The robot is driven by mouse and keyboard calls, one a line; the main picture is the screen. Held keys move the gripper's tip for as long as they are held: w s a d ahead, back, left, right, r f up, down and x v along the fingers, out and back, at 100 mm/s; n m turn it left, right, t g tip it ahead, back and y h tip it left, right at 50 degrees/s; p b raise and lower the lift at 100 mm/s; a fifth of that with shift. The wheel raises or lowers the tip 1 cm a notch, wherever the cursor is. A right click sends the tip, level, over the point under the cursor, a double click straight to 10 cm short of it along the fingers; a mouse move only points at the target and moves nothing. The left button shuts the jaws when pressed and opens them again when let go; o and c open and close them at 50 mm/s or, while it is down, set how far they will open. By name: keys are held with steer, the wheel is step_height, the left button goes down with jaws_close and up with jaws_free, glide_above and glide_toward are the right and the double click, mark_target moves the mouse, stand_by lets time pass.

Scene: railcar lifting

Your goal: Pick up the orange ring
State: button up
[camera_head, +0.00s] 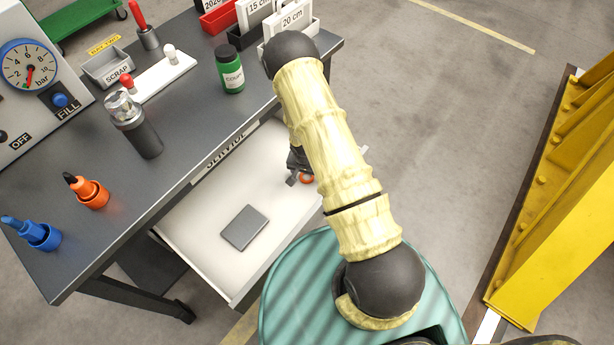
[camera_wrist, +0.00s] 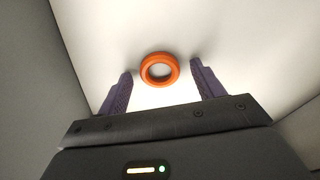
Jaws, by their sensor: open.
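The orange ring (camera_wrist: 147,79) lies flat on the white drawer floor in the wrist view. In the head view a small part of the orange ring (camera_head: 306,179) shows beside my gripper, inside the open drawer. My gripper (camera_wrist: 160,70) is open and empty, with its two purple fingers spread to the left and right of the ring. The ring sits roughly between the fingertips, and neither finger appears to touch it. In the head view my arm covers much of my gripper (camera_head: 297,178).
The open white drawer (camera_head: 190,236) also holds a flat grey block (camera_head: 244,228). The dark workbench (camera_head: 185,130) above carries a green can (camera_head: 229,70), a flashlight-like cylinder (camera_head: 133,124), and orange (camera_head: 88,190) and blue (camera_head: 38,235) marker holders. A yellow steel structure (camera_head: 565,200) stands at right.

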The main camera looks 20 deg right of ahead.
mark_target(306, 177)
steer(key=c, duration=1)
steer(key=shift+c, duration=0.2)
steer(key=shift+r, duration=0.1)
step_height(306, 177, up, 10)
stand_by(0.4)
